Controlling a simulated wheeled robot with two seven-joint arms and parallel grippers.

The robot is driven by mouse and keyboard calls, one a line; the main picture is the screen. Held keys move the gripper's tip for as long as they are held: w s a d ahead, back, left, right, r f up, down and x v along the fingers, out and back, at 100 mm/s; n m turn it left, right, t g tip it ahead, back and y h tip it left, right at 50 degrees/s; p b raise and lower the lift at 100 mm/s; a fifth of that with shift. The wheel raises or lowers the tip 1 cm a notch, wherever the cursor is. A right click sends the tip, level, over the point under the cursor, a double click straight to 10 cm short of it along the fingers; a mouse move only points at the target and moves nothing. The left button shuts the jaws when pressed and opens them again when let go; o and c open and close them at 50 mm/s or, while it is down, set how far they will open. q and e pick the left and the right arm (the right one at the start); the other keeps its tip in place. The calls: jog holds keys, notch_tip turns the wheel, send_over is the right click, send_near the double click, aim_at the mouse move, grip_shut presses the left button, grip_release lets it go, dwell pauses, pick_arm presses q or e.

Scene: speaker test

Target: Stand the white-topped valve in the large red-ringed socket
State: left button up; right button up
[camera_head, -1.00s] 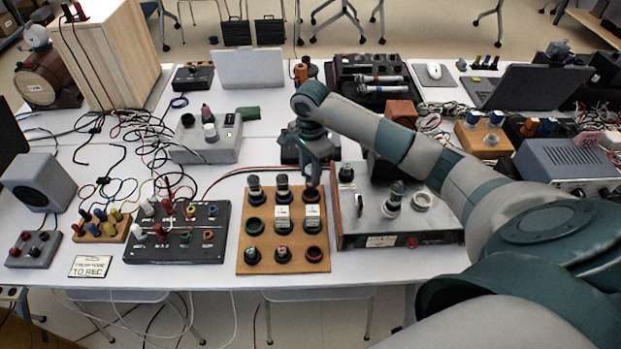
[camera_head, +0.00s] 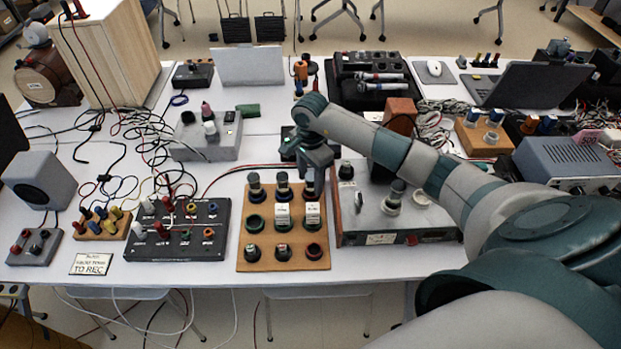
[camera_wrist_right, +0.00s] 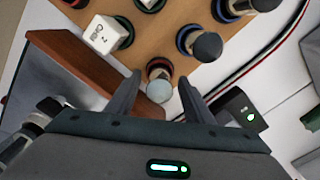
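The white-topped valve (camera_wrist_right: 159,91) stands upright in a red-ringed socket at the back right corner of the wooden board (camera_head: 268,232). My right gripper (camera_wrist_right: 160,80) is open, with one finger on each side of this valve and gaps showing in the wrist view. In the head view the right gripper (camera_head: 309,185) covers most of the valve. An empty-looking red-ringed socket (camera_head: 314,251) is at the board's front right. My left gripper is not in view.
Two dark-topped valves (camera_head: 283,182) stand left of the gripper. White labelled blocks (camera_head: 312,211) stand just in front of it. A grey device with a brown side (camera_head: 400,225) is close on the right. A black panel with knobs (camera_head: 180,240) lies left of the board.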

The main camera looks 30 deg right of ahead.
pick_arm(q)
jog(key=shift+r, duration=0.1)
pick_arm(e)
jog(key=shift+r, duration=0.1)
jog(key=shift+r+p, duration=0.35)
jog(key=shift+p, duration=0.1)
jog(key=shift+w+r+b, duration=0.1)
jog(key=shift+r+b, duration=0.1)
jog(key=shift+b, duration=0.1)
notch_tip(320, 180, up, 9)
jog(key=b, duration=0.3)
jog(key=shift+f, duration=0.1)
notch_tip(320, 180, up, 3)
jog(key=shift+f+b, duration=0.2)
jog(key=shift+b, duration=0.2)
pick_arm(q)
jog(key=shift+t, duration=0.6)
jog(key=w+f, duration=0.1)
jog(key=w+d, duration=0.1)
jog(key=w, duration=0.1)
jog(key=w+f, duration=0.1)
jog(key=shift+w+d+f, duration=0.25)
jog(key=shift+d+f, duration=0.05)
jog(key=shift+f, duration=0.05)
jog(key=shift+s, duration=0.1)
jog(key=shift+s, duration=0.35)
